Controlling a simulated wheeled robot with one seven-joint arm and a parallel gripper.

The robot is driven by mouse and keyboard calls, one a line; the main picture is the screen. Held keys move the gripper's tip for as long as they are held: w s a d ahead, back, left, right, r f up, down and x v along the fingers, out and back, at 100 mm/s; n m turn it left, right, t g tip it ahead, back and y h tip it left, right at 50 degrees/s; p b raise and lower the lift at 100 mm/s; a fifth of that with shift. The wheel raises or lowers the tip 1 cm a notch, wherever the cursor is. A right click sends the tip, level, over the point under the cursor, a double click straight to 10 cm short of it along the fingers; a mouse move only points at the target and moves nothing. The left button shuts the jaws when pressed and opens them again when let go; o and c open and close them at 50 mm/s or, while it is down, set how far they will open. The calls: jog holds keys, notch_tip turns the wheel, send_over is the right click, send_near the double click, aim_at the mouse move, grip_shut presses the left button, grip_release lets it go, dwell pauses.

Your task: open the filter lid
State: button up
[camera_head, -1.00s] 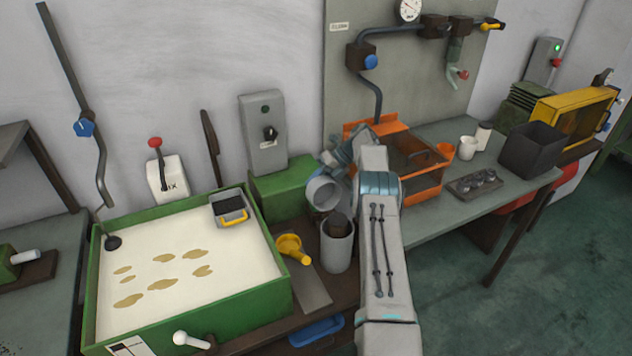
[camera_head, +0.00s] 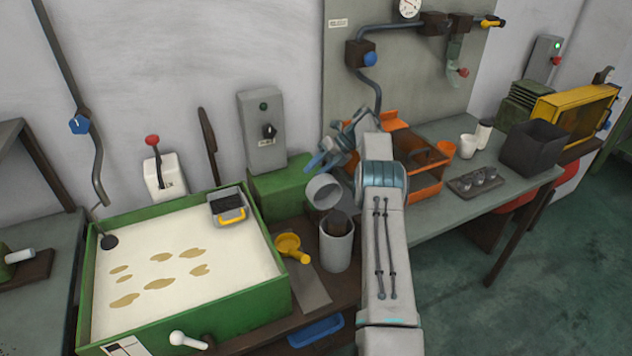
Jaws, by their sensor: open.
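The filter (camera_head: 337,252) is an upright grey cylinder on the bench between the green tray and my arm. Its top is open and a dark insert shows inside. The filter lid (camera_head: 323,191) is a round grey cap, tilted up and back above the filter's rear edge, with its hollow side showing. Its hinge cannot be made out. My gripper (camera_head: 324,156) is open just above and behind the lid. It appears empty and apart from the lid. My forearm covers the area to the right of the filter.
A green tray (camera_head: 270,304) of pale liquid fills the left bench. A green box (camera_head: 283,190) and grey switch box (camera_head: 264,130) are behind. An orange-framed box (camera_head: 426,190) sits right of my arm.

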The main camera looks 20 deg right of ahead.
jog(key=s+d+r+b, duration=0.2)
jog(key=s+d+r, duration=0.4)
jog(key=s+d, duration=0.1)
jog(key=shift+s+d+r, duration=0.15)
jog(key=shift+s+d, duration=0.15)
jog(key=shift+d, duration=0.35)
jog(key=s+a+r+n+h, duration=0.3)
jog(key=s+a+r+n, duration=0.3)
jog(key=s+a+n, duration=0.15)
jog(key=s+a+r+n+h, duration=0.2)
jog(key=s+a+r+n, duration=0.4)
jog(key=a+n, duration=0.25)
jog(key=s+a+f+n+h, duration=0.1)
jog(key=s+a+n, duration=0.1)
jog(key=s+n, duration=0.4)
jog(key=s+a+f+n+t+h, duration=0.1)
jog(key=s+a+f+n, duration=0.1)
jog(key=s+n, duration=0.4)
jog(key=s+a+f+n+t+h, duration=0.1)
jog(key=s+a+n+h, duration=0.1)
jog(key=s+n, duration=0.4)
jog(key=s+a, duration=0.1)
jog(key=s, duration=0.4)
jog(key=shift+s+a+f, duration=0.15)
jog(key=shift+s+f, duration=0.05)
jog(key=shift+f, duration=0.2)
